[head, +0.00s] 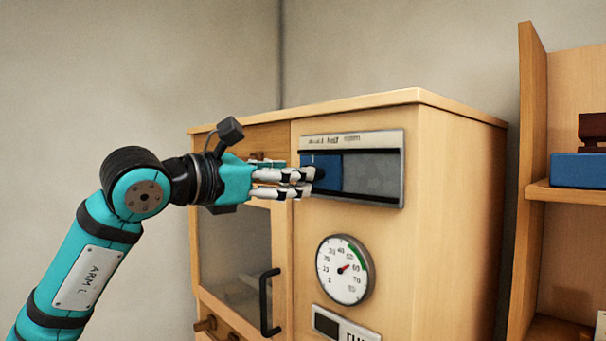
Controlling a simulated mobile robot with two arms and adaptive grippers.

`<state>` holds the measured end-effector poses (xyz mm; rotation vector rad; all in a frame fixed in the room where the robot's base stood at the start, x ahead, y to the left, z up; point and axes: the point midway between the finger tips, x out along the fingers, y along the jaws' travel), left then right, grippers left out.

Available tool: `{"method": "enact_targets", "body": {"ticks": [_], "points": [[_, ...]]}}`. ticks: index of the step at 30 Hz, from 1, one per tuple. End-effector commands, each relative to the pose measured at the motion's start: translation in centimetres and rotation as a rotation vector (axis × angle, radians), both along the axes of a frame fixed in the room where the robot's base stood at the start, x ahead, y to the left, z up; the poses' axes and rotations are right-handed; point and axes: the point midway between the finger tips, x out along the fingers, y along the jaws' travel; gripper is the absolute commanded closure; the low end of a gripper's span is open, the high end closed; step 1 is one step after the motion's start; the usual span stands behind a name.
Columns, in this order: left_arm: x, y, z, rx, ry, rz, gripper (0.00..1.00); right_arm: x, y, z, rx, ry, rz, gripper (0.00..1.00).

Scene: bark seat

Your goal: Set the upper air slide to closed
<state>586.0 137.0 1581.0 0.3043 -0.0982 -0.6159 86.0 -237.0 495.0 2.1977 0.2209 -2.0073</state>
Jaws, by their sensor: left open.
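The upper air slide is a metal-framed slot (396,143) high on the front of a wooden cabinet. Its blue panel (333,175) sits at the left end of the slot, and a grey area fills the right part. The lettering on the frame is too blurred to read. My left gripper (308,182) is open, with its fingertips at the left end of the slide, in front of the blue panel's left part. A dark knob shows at the fingertips; I cannot tell whether they touch it. My right gripper is not in view.
Below the slide are a round dial (343,270) and a small labelled plate (340,325). A glazed door with a black handle (268,302) is to the left. A wooden shelf (570,193) with a blue box (578,170) stands at right. Open room lies left of the cabinet.

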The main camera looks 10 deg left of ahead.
Motion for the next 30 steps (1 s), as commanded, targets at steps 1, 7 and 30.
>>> {"method": "enact_targets", "body": {"ticks": [1, 7, 30], "points": [[-0.9, 0.8, 0.0, 0.001, -0.001, 0.004, 0.48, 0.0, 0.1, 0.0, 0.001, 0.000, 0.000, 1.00], [-4.1, 3.2, -0.1, 0.002, -0.001, 0.004, 0.48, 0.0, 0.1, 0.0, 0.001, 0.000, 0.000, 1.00], [-6.2, 4.3, -0.3, -0.005, 0.004, -0.011, 0.48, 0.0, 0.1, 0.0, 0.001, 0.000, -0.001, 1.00]]}}
